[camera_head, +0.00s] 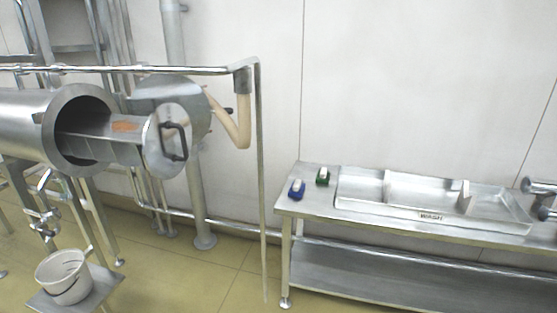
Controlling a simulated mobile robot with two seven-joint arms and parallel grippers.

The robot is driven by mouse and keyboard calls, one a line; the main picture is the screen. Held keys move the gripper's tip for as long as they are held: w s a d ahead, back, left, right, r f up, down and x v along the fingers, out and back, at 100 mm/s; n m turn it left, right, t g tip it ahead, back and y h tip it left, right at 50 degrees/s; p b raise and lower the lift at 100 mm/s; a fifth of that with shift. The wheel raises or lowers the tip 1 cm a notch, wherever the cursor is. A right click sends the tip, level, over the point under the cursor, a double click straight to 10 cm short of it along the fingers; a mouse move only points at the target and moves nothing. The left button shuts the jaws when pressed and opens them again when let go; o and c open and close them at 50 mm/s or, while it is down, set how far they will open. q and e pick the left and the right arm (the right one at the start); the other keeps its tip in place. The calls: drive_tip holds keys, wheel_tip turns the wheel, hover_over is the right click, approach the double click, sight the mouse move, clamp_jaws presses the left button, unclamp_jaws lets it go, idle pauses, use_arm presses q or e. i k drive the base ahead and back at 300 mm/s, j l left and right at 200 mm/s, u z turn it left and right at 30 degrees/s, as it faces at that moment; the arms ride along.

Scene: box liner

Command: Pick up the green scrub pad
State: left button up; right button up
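The green scrub pad (323,177) lies on the left end of the steel sink bench (316,207), near its back edge and the wall. It is small, dark green, with a pale patch on top. A similar blue pad (297,190) lies in front of it and a little to the left, apart from it, near the bench's left edge. Neither of my grippers shows in the head view, and nothing is touching the green pad.
A shallow basin labelled WASH (431,216) is right of the pads. A metal rail post (261,180) stands left of the bench. A large steel cylinder (25,115) with an open round door (170,142) is at left. A white bucket (63,277) sits low on a plate.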

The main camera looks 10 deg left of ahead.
sight(323, 176)
drive_tip(key=i+l+u, duration=0.1)
drive_tip(key=i+u, duration=0.25)
drive_tip(key=i, duration=0.75)
